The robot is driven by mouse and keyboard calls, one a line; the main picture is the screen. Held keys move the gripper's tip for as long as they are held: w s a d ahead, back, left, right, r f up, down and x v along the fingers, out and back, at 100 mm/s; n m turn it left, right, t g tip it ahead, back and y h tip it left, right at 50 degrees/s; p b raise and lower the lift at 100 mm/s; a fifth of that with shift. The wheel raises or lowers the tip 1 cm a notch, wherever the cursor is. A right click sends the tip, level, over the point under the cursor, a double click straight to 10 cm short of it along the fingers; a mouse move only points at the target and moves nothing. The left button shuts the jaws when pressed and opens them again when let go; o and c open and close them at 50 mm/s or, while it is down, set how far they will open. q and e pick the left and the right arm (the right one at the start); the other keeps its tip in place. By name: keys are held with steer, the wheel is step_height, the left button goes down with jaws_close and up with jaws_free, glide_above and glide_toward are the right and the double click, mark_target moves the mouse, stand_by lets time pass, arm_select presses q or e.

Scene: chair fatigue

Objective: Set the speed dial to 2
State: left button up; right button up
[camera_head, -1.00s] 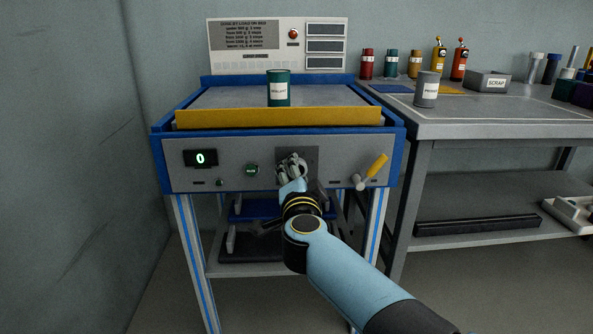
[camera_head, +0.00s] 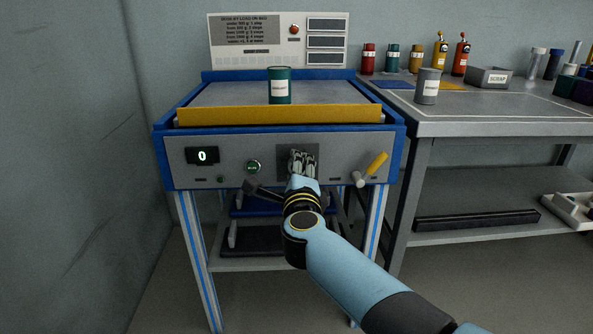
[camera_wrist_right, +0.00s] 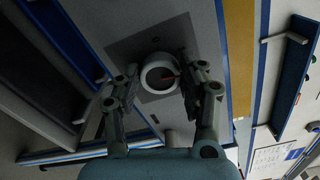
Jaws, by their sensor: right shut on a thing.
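In the head view my right gripper (camera_head: 303,162) is at the plate on the machine's front panel (camera_head: 230,155) and hides the dial. No scale numbers can be read around the dial.
The panel has a display (camera_head: 202,156) reading 0, a green button (camera_head: 253,166) and a yellow-handled lever (camera_head: 372,168) close to my right gripper. A green can (camera_head: 280,85) stands on the machine's bed. A grey table (camera_head: 480,115) with cans is at right.

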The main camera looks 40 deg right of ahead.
steer(key=shift+s+m, duration=0.1)
steer(key=shift+m, duration=1.4)
steer(key=shift+f, duration=0.1)
steer(key=o, duration=1.2)
steer(key=v, duration=0.7)
steer(key=shift+s+a, duration=0.15)
